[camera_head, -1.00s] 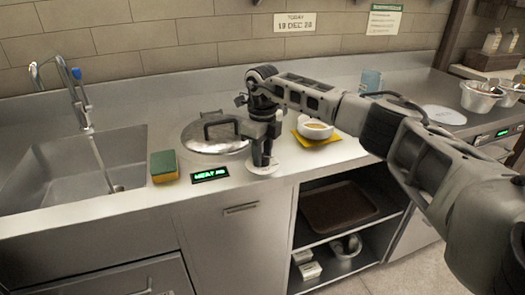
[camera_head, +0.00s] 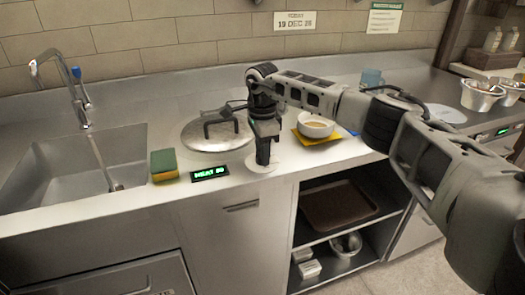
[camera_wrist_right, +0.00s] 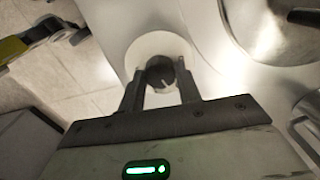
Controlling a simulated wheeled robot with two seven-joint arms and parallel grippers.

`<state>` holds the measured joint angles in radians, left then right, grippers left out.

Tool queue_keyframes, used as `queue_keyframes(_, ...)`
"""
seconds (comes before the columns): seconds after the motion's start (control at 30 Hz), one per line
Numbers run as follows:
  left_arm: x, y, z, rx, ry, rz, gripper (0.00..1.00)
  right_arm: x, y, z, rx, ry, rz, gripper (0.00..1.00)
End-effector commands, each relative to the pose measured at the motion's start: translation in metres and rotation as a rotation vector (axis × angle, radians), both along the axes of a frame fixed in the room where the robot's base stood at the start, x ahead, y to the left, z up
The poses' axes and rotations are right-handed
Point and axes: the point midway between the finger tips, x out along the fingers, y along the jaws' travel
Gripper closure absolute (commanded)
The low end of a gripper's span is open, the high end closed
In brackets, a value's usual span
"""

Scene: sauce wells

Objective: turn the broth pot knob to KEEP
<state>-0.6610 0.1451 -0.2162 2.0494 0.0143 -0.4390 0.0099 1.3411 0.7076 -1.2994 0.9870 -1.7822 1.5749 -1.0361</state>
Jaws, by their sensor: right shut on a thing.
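The broth pot (camera_head: 216,133) is set in the counter under a metal lid with a dark handle. In front of it, the dark round knob (camera_wrist_right: 161,72) sits on a pale dial disc (camera_wrist_right: 152,47), with a small light mark facing the gripper's palm in the wrist view. The disc's lettering is not readable. My right gripper (camera_wrist_right: 161,82) points down, its fingers on either side of the knob, shut on it. In the head view the gripper (camera_head: 263,160) hides the knob. A display with green text (camera_head: 210,173) is left of the dial. My left gripper is not in view.
A green and yellow sponge (camera_head: 164,165) lies between the sink (camera_head: 70,170) and the display. A bowl (camera_head: 316,125) on a yellow cloth (camera_head: 303,138) stands right of the gripper. A blue cup (camera_head: 371,78) is behind my right arm. An open shelf holds a brown tray (camera_head: 340,205).

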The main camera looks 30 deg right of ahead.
Motion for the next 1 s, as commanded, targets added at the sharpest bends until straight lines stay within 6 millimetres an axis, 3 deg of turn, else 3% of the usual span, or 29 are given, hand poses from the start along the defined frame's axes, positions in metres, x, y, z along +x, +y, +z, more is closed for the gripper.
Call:
queue_keyframes(0.33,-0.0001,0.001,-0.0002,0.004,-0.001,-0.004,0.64,0.0009,0.0002,0.0015,0.002,-0.005,0.148,0.89)
queue_keyframes(0.9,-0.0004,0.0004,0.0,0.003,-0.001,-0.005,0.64,0.0009,0.0002,0.0017,0.002,-0.005,0.175,0.89)
queue_keyframes(0.93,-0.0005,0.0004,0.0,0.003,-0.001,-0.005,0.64,0.001,0.0001,0.0017,0.002,-0.005,0.175,0.58)
queue_keyframes(1.0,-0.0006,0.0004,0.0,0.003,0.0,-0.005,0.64,0.0009,0.0002,0.0016,0.001,-0.004,0.175,0.44)
